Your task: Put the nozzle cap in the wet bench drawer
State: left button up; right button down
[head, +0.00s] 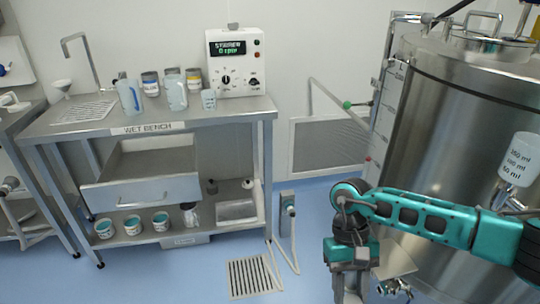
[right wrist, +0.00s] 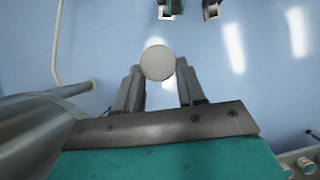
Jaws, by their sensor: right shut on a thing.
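The nozzle cap (right wrist: 158,62) is a round, pale disc between the fingers of my right gripper (right wrist: 160,78) in the right wrist view. The right gripper is shut on it, above the blue floor. In the head view this gripper (head: 350,288) hangs low, pointing down, right of the bench and in front of the steel tank; I cannot make out the cap there. The wet bench drawer (head: 145,193) is under the bench top at left, pulled open, with its grey front panel and handle facing me.
The wet bench (head: 215,117) carries bottles, cans, a beaker and a stirrer control box (head: 237,62). Its lower shelf holds several teal-filled tubs and a tray. A hose with a floor post (head: 287,215) and a floor grate (head: 250,277) lie between bench and gripper. The tank (head: 440,130) stands right.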

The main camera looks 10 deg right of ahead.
aim_at(150, 168)
jog(key=i+j+u, duration=0.2)
jog(key=i+j, duration=1)
